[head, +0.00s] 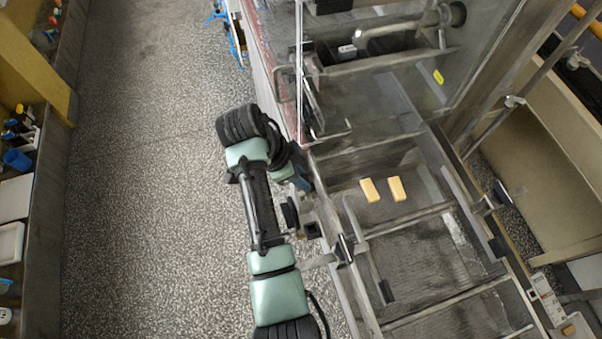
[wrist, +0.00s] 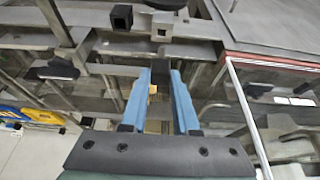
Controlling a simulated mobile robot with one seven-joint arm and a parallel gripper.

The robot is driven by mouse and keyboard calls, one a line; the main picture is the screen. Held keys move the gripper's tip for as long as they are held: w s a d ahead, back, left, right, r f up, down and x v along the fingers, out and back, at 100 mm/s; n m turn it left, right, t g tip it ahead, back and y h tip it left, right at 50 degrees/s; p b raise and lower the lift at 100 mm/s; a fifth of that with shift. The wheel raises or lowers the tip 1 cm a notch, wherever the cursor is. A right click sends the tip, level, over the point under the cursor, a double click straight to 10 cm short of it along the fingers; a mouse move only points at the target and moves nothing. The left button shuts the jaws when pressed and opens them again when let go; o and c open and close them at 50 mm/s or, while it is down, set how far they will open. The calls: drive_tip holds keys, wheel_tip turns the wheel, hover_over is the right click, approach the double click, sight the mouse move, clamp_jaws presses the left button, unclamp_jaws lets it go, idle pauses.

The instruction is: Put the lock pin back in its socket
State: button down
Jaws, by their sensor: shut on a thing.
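My gripper (wrist: 159,78), with blue fingers, is shut on a small dark piece (wrist: 160,66), which I take for the lock pin. Only its dark end shows between the fingertips. Ahead of it in the wrist view, a square black-mouthed tube (wrist: 122,17) and a pale metal block with a dark hole (wrist: 161,28) sit on the frame; I cannot tell for certain which is the socket. The pin is apart from both. In the head view my gripper (head: 302,181) is beside the machine's left rail, and the pin is hidden there. A square dark opening (head: 312,230) shows just below it.
The enrober's mesh bed (head: 420,262) lies to the right, with two yellow bars (head: 397,189) on its tray. A clear panel with a red edge (wrist: 230,58) stands close to my gripper's right. The speckled floor (head: 150,200) is clear on the left.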

drive_tip(key=shift+f+b, duration=2.1)
drive_tip(key=shift+f, duration=1.1)
drive_tip(key=shift+f+b, duration=0.3)
drive_tip(key=shift+f, duration=0.15)
drive_tip(key=c, duration=0.6)
unclamp_jaws()
drive_tip(key=shift+p+v, duration=1.2)
drive_tip(key=shift+v, duration=5.3)
